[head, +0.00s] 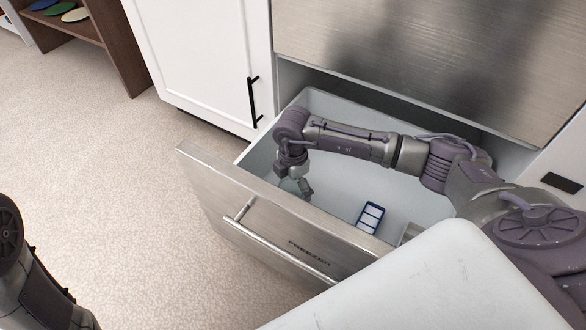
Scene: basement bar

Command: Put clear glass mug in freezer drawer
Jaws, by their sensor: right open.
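The freezer drawer (270,232), with a brushed steel front, a bar handle and the word FREEZER, is pulled open below the steel upper door. My right arm reaches over it from the right. My right gripper (303,188) points down inside the drawer, near its left front inner corner, and is open. A faint pale, see-through patch shows beside the fingers; it may be the clear glass mug, but I cannot make out its outline or whether it touches the fingers. Only links of my left arm show at the lower left; its gripper is out of view.
A blue and white ice tray (371,216) lies on the drawer floor, right of my gripper. A white cabinet (200,60) with a black handle stands left of the drawer. A brown shelf (115,45) with plates is at upper left. The carpet (110,180) is clear.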

